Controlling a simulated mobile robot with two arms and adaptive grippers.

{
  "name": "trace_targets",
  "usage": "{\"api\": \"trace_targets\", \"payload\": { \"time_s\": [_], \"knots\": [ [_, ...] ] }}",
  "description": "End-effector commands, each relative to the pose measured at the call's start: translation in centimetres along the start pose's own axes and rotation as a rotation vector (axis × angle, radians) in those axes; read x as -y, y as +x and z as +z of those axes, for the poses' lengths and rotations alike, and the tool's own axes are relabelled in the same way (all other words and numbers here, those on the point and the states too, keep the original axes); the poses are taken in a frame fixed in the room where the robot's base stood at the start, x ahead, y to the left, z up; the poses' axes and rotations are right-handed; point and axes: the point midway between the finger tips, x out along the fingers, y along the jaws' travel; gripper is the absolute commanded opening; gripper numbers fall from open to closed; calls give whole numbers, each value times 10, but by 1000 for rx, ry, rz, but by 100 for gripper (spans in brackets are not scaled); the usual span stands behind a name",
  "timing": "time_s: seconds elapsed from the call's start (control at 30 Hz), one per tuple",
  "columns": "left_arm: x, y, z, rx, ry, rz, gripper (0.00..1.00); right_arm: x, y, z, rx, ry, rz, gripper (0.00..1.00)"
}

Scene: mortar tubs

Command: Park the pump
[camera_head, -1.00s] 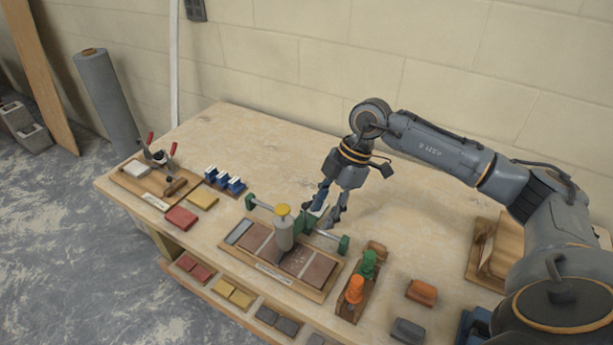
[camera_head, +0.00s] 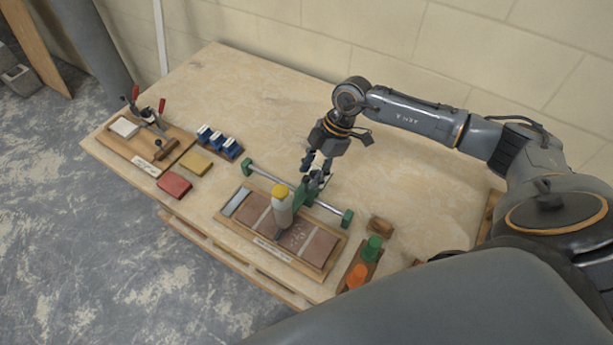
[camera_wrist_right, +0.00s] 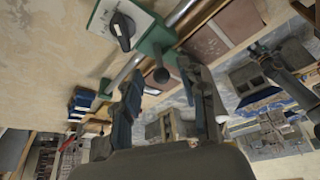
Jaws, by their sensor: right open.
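A grey cylinder with a yellow cap (camera_head: 280,208), which looks like the pump, stands upright over the tile board (camera_head: 325,266). Beside it is a green carriage (camera_head: 299,193) on a metal rail with green ends. In the right wrist view, the carriage (camera_wrist_right: 157,38) carries a white plate with a black knob, and a dark round-ended handle (camera_wrist_right: 160,76) sticks out of it. My right gripper (camera_head: 317,180) is open at the carriage. In the wrist view, its two fingers (camera_wrist_right: 168,95) lie either side of the handle's end; contact cannot be told. My left gripper is not in view.
A wooden board with red-handled clamps (camera_head: 150,140), blue blocks (camera_head: 219,142), and yellow and red blocks (camera_head: 174,184) are on the left. A holder with green and orange pieces (camera_head: 366,262) stands right of the tile board. The table (camera_head: 240,90) is clear behind.

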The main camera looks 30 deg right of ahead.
Motion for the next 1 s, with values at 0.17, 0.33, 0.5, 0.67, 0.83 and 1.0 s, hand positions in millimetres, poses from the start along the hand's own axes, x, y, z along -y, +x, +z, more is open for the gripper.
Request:
{"api": "trace_targets", "payload": {
  "time_s": [0.17,0.33,0.5,0.67,0.83,1.0],
  "knots": [
    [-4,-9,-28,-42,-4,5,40,0,27,-1,0,0,-2,41],
    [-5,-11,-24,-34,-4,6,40,0,39,0,0,0,1,41],
    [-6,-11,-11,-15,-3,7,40,0,42,0,1,-1,1,41],
    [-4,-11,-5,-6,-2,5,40,0,41,0,1,-1,1,35],
    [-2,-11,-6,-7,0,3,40,0,41,0,1,-1,1,1],
    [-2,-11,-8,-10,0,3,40,0,41,0,1,-1,1,0]
  ]
}}
